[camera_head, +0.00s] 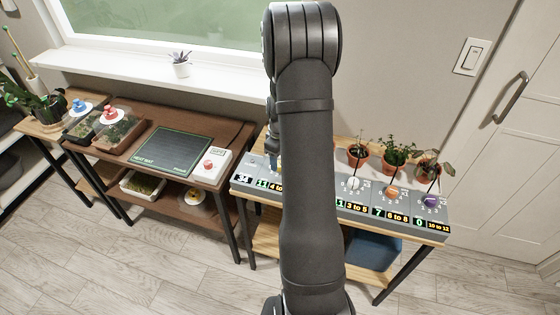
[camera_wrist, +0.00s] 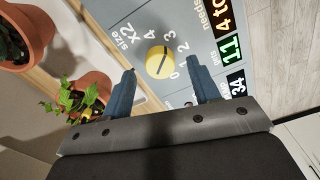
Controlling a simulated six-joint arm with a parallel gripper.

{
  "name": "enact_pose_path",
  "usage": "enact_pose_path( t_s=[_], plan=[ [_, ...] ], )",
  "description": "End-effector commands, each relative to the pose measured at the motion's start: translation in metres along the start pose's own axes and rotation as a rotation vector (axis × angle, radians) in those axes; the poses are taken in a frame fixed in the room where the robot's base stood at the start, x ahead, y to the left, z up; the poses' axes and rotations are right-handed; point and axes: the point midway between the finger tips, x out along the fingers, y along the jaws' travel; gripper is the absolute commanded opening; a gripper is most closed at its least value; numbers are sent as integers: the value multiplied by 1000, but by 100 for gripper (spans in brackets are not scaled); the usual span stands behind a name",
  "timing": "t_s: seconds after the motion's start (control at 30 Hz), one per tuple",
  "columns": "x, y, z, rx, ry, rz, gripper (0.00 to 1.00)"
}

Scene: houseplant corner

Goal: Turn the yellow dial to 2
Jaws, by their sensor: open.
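The yellow dial (camera_wrist: 158,62) is in the upper middle of the wrist view, on a grey panel (camera_wrist: 207,48). It has a dark line across its face, and the numbers 0 to 4 are printed around its right side. I cannot tell surely which number the line points at. My gripper (camera_wrist: 162,67) is open, with one blue finger to each side of the dial in this view. I cannot tell whether either finger touches it. In the head view my arm hides most of the dial and the gripper.
By the dial are a green "11" display (camera_wrist: 231,48) and a "34" label (camera_wrist: 238,86). Terracotta pots (camera_wrist: 95,92) stand close on the left. In the head view, white (camera_head: 353,184), orange (camera_head: 392,192) and purple (camera_head: 431,202) dials sit along the panel to the right.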

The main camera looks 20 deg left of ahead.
Motion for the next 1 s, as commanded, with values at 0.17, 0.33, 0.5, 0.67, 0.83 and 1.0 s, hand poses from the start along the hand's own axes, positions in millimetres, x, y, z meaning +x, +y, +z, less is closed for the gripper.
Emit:
enact_pose_path(
  t_s=[0.17,0.33,0.5,0.67,0.83,1.0],
  plan=[
    [14,0,0,0,0,0,56],
    [17,0,0,0,0,0,56],
    [16,0,0,0,0,0,50],
    [16,0,0,0,0,0,18],
    [16,0,0,2,0,0,11],
    [16,0,0,34,0,0,11]
  ],
)
